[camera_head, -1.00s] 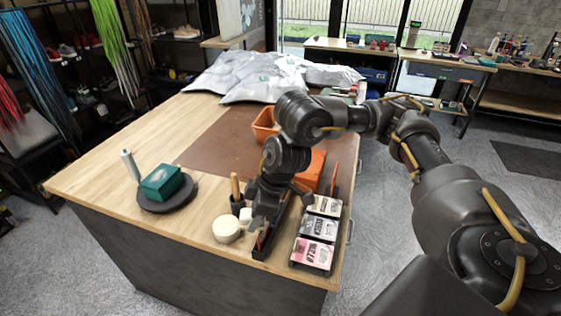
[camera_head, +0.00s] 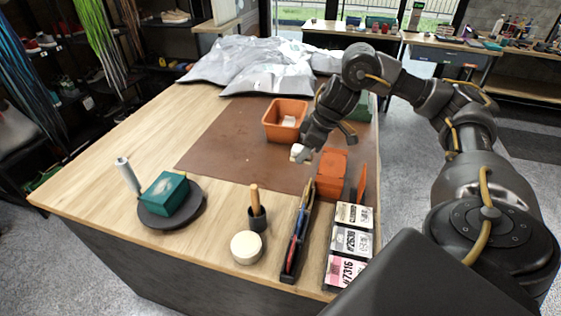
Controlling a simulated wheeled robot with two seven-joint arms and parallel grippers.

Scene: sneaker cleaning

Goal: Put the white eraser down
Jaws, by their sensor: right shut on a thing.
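My right gripper (camera_head: 303,152) is shut on the white eraser (camera_head: 297,152). It holds the small white block above the brown mat (camera_head: 225,145), just left of an orange box. The fingers hide part of the eraser, and I cannot tell its exact height over the mat. My left gripper is not in view.
An orange bin (camera_head: 270,130) with a pale item inside stands behind the gripper. The mat's left part is clear.

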